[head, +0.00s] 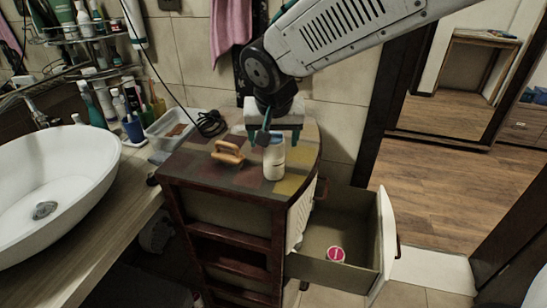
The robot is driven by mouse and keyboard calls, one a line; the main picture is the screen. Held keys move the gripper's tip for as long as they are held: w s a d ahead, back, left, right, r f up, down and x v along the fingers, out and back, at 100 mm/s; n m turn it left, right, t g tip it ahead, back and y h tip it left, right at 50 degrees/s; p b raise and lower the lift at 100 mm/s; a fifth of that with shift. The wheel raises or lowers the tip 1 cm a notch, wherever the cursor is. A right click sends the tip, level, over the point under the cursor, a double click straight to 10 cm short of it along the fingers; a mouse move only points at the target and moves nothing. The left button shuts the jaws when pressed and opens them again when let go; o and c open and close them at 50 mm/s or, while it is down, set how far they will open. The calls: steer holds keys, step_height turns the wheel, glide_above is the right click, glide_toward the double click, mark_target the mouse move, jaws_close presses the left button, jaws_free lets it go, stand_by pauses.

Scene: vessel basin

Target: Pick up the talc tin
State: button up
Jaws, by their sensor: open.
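The talc tin (274,163) appears to be the white cylinder with a blue top, standing upright on the patchwork top of the small cabinet, near its front right edge. My gripper (273,136) is open and points down, right at the tin's upper end. Its fingers show to the left and right of the tin's top. I cannot tell whether they touch it or how far down they reach. Nothing is seen lifted.
A wooden-handled brush (228,152) lies close left of the tin. Behind are a coiled black cable (210,123) and a clear tray (171,132). An open drawer (330,225) below right holds a round red-and-white tin (336,254). A white basin (55,185) stands left.

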steer(key=x, duration=0.4)
steer(key=shift+w+f, duration=0.1)
steer(key=shift+w, duration=0.1)
steer(key=c, duration=1.2)
